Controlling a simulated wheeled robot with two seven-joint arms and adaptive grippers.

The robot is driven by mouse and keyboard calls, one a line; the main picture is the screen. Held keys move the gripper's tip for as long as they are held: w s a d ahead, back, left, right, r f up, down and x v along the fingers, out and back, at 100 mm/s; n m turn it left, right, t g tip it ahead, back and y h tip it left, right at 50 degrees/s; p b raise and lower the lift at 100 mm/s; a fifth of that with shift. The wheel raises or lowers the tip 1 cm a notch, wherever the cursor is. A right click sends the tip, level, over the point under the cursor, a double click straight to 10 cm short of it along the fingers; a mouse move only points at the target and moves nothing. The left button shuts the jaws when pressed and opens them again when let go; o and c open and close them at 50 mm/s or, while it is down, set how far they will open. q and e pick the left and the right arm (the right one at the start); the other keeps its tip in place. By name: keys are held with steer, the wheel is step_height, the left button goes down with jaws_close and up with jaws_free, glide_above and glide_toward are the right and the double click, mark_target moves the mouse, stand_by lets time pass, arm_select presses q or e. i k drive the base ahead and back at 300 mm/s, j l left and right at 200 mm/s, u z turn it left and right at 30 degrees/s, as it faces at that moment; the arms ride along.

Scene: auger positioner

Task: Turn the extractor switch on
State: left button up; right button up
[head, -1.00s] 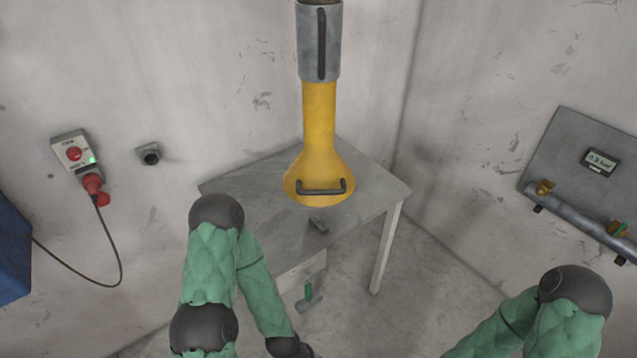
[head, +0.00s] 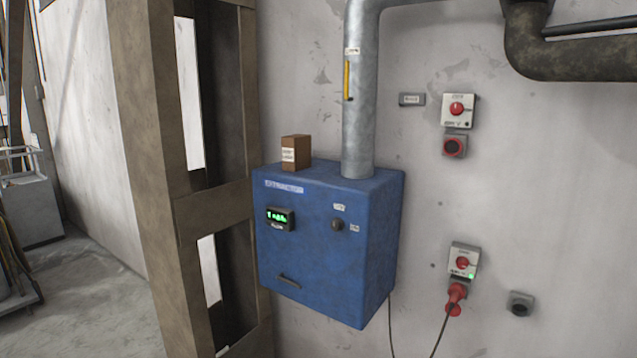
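A blue wall-mounted box (head: 320,245) with a metal duct (head: 360,100) rising from its top is at the middle of the head view. Its front has a lit green display (head: 281,218), a dark round knob (head: 337,225) with small labels, and a handle low down. The label text is too small to read surely. On the wall to the right, an upper switch box (head: 459,110) has a red rotary knob. A lower switch box (head: 464,261) has a red knob, a green light and a red plug (head: 456,297) in it. Neither gripper is in view.
A small brown box (head: 295,152) sits on top of the blue box. Cables hang below the blue box and the red plug. A brown steel column (head: 150,180) stands to the left. A dark pipe (head: 580,50) runs at the upper right. Floor shows at the lower left.

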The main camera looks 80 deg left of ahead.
mark_target(337, 224)
steer(key=u, duration=2.35)
